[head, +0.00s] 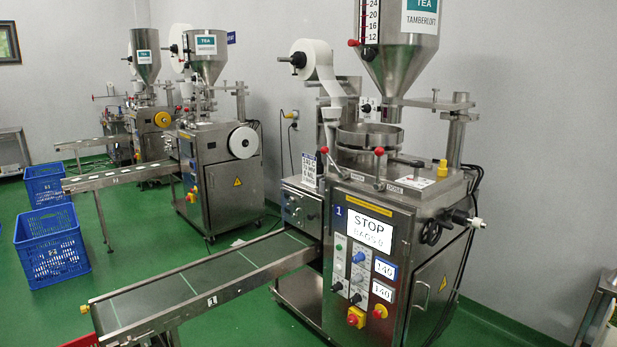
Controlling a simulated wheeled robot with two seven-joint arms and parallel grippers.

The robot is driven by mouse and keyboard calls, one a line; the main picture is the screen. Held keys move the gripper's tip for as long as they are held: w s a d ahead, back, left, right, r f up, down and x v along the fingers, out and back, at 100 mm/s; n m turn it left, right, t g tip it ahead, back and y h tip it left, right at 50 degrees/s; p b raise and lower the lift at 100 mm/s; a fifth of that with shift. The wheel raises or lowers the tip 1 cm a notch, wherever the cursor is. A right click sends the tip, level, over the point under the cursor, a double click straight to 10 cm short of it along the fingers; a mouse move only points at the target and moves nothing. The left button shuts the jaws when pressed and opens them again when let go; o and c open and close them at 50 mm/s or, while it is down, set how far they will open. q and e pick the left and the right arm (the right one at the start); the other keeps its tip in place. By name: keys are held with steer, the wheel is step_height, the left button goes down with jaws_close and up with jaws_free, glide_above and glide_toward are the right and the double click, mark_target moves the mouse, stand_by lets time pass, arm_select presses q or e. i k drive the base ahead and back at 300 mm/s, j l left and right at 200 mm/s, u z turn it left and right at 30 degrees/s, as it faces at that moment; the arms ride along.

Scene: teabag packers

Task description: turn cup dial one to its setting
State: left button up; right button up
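Machine one (368,265) stands at the right, with a small blue "1" beside its display (368,224), which reads STOP and, in smaller print, what looks like BAGS 0. Below are several knobs (357,278) and two readouts (384,268) showing 140. A dark handwheel (430,233) sits on its right side beside a white-tipped handle (476,222). A scale (371,22) with 12, 16 and 24 legible stands by the hopper (403,62), with a red knob near 12. Neither gripper is in view.
A conveyor (200,283) runs from machine one toward the front left. Two similar machines (218,150) (150,118) stand behind at the left. Blue crates (52,246) (48,185) sit on the green floor. A metal table edge (597,310) shows at far right. Floor between the crates and conveyor is clear.

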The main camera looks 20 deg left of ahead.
mark_target(418, 165)
steer(key=i+l, duration=0.2)
steer(key=l, duration=0.25)
steer(key=i+l+z, duration=0.1)
steer(key=l, duration=0.3)
steer(key=i+l, duration=0.55)
steer(key=l, duration=0.3)
steer(key=i+l+z, duration=0.1)
steer(key=l, duration=0.3)
steer(key=i+l, duration=0.35)
steer(key=l+z, duration=0.05)
steer(key=l, duration=0.05)
